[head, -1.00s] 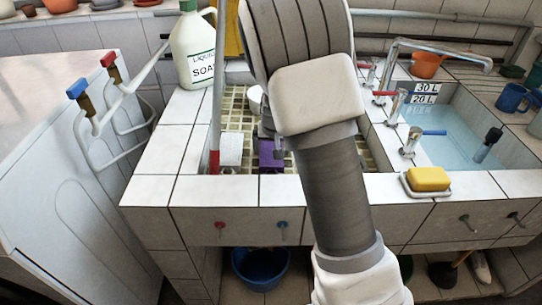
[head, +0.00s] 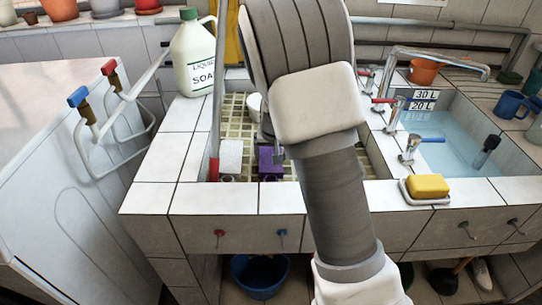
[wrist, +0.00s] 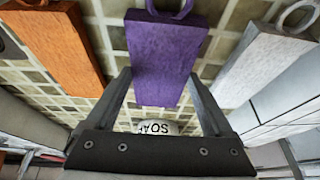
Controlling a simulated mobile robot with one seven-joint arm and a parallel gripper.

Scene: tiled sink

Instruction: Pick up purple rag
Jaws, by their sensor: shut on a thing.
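In the head view the purple rag (head: 270,158) shows in the left tiled basin, beside my arm. My arm hides most of my gripper there.
A red-and-grey pole (head: 214,165) stands left of the rags.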

